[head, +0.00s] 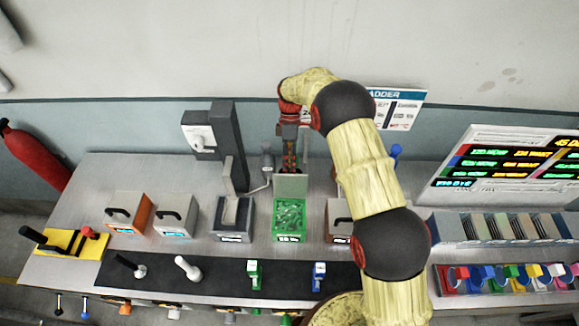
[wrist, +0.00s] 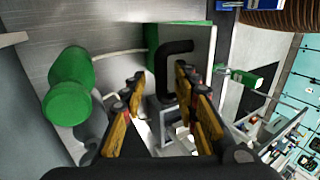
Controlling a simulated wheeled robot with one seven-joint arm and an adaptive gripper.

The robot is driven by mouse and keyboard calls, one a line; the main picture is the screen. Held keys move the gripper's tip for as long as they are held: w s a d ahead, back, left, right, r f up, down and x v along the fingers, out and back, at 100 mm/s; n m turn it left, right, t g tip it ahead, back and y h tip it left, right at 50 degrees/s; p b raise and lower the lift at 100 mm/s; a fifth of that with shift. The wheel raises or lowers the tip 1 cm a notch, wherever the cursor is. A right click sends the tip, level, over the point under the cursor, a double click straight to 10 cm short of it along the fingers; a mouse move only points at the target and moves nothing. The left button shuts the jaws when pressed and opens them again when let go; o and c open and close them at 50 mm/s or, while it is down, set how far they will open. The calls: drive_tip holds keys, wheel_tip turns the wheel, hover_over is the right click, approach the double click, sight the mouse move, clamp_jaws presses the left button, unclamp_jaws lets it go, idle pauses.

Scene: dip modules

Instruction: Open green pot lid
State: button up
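The green pot (head: 289,220) stands in the row of boxes on the table, with green contents showing inside. Its pale lid (head: 291,186) is raised and stands roughly upright at the pot's back edge. My gripper (head: 290,164) is just behind and above the raised lid. In the wrist view my gripper (wrist: 160,80) is open, its fingers apart on either side of the handle's near end. I cannot tell whether a finger touches it.
A grey box (head: 234,215) with a raised lid stands left of the pot, beside a dark post (head: 228,145). Another box (head: 339,222) is close on the right, partly behind my arm. A green cylinder (wrist: 70,85) shows left in the wrist view.

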drive_tip(key=v, duration=0.7)
drive_tip(key=shift+w+r, duration=0.15)
drive_tip(key=shift+r, duration=0.05)
idle(0.5)
